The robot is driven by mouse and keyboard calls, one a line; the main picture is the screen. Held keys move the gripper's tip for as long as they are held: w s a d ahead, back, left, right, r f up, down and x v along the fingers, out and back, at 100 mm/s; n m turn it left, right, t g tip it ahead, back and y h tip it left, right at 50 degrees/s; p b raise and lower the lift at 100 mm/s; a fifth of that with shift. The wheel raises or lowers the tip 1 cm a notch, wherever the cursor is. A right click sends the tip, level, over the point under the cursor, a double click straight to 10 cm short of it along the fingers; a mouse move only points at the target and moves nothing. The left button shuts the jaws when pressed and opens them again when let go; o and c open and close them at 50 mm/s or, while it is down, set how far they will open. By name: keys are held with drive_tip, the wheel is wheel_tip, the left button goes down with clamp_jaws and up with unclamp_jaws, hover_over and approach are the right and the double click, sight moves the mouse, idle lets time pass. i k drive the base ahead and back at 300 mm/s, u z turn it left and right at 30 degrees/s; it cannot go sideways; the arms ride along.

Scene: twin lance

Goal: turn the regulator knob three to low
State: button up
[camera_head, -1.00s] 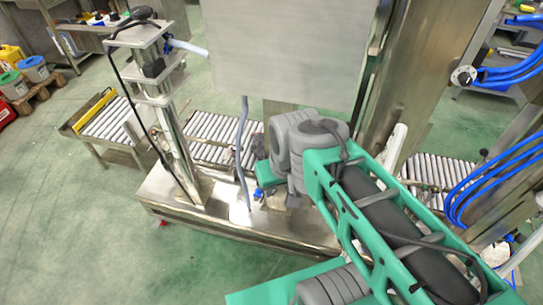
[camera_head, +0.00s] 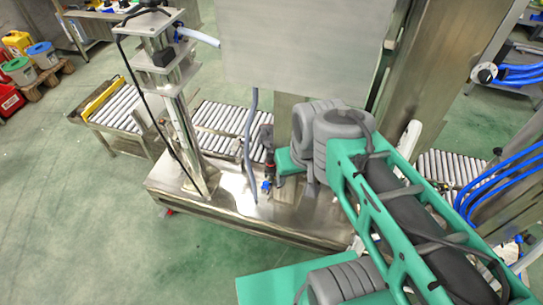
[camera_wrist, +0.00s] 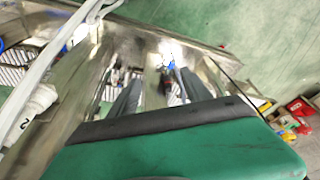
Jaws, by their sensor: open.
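A slim dark and red regulator-like fitting (camera_head: 267,152) stands upright on the steel machine base, just left of my arm's wrist in the head view. A small blue part (camera_head: 266,185) sits at its foot. In the wrist view a blurred dark fitting (camera_wrist: 164,80) with a blue part shows between my fingers, beyond them. In the head view my own arm hides the fingers.
A steel panel (camera_head: 295,50) hangs above the base. A steel post (camera_head: 178,110) with a black cable stands to the left. Roller conveyors (camera_head: 222,118) run behind. A round dial (camera_head: 485,74) and blue hoses (camera_head: 522,72) are at the right. Green floor (camera_head: 80,200) is clear at left.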

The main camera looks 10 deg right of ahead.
sight(270, 161)
drive_tip(key=z, duration=0.05)
drive_tip(key=k, duration=1.1)
drive_tip(key=u, duration=1.15)
drive_tip(key=i, duration=1.55)
drive_tip(key=z, duration=0.7)
drive_tip(key=i, duration=0.25)
drive_tip(key=z, duration=0.25)
